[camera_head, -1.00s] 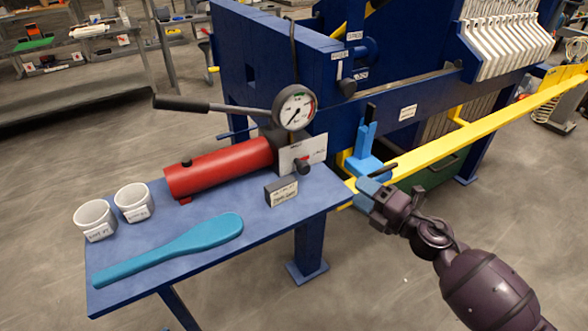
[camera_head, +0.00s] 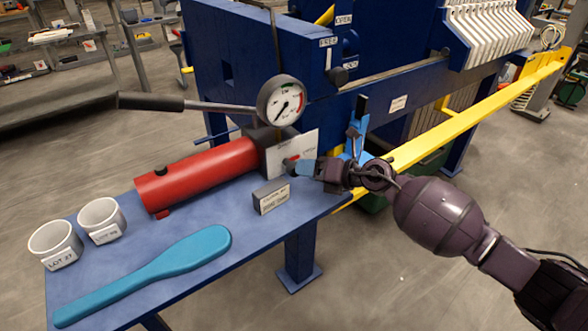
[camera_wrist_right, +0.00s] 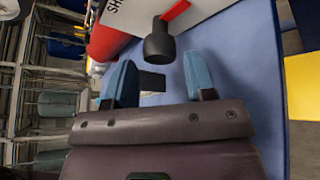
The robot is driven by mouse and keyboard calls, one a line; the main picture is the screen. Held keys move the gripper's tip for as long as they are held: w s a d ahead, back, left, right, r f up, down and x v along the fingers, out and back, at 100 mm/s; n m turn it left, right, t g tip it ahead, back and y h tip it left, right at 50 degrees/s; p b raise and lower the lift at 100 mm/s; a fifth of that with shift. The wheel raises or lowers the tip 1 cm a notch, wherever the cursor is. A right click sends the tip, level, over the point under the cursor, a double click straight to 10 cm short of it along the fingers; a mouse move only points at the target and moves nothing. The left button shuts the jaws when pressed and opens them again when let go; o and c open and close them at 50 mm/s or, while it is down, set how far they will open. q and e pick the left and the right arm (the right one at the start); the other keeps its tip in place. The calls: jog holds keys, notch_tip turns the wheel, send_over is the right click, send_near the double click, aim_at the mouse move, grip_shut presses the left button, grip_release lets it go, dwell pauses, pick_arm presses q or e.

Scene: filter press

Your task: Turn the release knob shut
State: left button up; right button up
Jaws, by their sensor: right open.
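The release knob (camera_wrist_right: 158,46) is a black, round-ended knob in front of a white plate (camera_wrist_right: 122,14), with a red part behind it. In the head view the gripper hides most of it; a bit of red (camera_head: 293,157) shows at the white plate (camera_head: 298,150). My right gripper (camera_head: 298,168) is in front of the plate, at the pump. In the right wrist view its two blue fingers (camera_wrist_right: 160,80) are apart and empty, with the knob just beyond the gap between their tips. I cannot see contact. My left gripper is not in view.
A red cylinder (camera_head: 198,175) with a gauge (camera_head: 281,101) and a long lever (camera_head: 152,102) stands on the blue table. A small labelled block (camera_head: 271,196) is just below the gripper. Two white cups and a blue paddle (camera_head: 150,272) lie to the left. A yellow rail (camera_head: 470,115) runs right.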

aim_at(294, 168)
jog(key=x, duration=0.3)
jog(key=shift+w+a+f+b, duration=0.1)
jog(key=shift+a+f+b, duration=0.15)
jog(key=shift+a+b, duration=0.1)
jog(key=shift+w+a, duration=0.25)
jog(key=shift+a, duration=0.15)
jog(key=shift+c, duration=0.5)
